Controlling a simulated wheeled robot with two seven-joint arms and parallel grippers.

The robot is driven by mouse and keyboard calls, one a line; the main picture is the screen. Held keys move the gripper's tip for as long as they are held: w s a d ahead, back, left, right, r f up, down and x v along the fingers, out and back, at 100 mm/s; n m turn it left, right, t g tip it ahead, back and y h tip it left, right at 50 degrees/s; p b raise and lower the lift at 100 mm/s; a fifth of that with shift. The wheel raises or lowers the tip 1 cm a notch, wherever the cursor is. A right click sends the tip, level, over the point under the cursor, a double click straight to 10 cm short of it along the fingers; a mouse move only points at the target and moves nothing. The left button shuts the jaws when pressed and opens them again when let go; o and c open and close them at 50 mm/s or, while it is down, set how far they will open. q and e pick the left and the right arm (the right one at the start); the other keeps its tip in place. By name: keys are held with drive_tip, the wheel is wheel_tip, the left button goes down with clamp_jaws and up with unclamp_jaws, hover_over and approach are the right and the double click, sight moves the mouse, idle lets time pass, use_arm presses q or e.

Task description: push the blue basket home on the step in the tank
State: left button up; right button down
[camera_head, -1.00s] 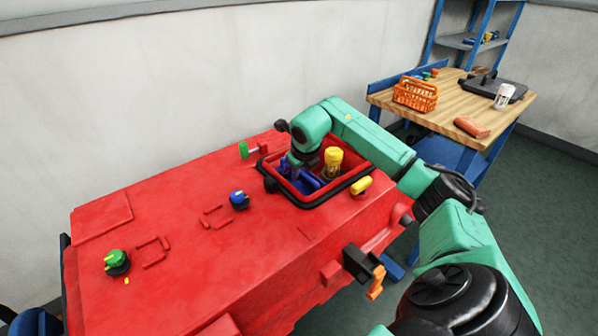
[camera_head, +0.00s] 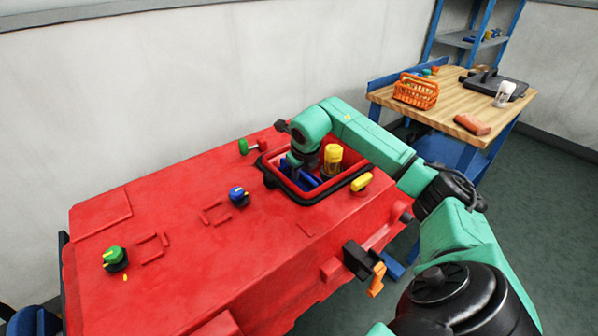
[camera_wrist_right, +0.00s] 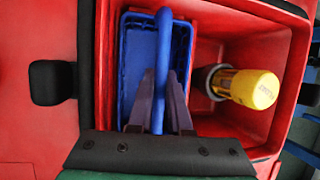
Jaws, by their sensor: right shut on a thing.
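The blue basket (camera_wrist_right: 137,70) sits inside the red tank opening (camera_head: 349,190), on the left side of it in the right wrist view. Its blue handle (camera_wrist_right: 162,60) stands up between the fingers of my right gripper (camera_wrist_right: 163,98), which is shut on it. In the head view the basket (camera_head: 303,181) shows only in part, below my right wrist. Whether the basket's underside touches the step cannot be seen. My left gripper is not in view.
A yellow-capped cylinder (camera_head: 333,160) stands in the tank beside the basket. A yellow knob (camera_head: 361,182), a green knob (camera_head: 250,147) and a blue knob (camera_head: 239,196) are on the red machine top (camera_head: 180,240). A wooden bench (camera_head: 450,106) holds an orange basket (camera_head: 415,92).

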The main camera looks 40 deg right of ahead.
drive_tip(key=shift+w+r, duration=0.1)
drive_tip(key=shift+r, duration=0.15)
drive_tip(key=shift+c, duration=1.4)
unclamp_jaws()
drive_tip(key=shift+s+a+r+p, duration=0.1)
drive_tip(key=shift+s+r+p, duration=0.15)
drive_tip(key=shift+r+p, duration=0.45)
drive_tip(key=shift+p+v, duration=0.65)
drive_tip(key=shift+v, duration=0.85)
drive_tip(key=shift+s, duration=0.1)
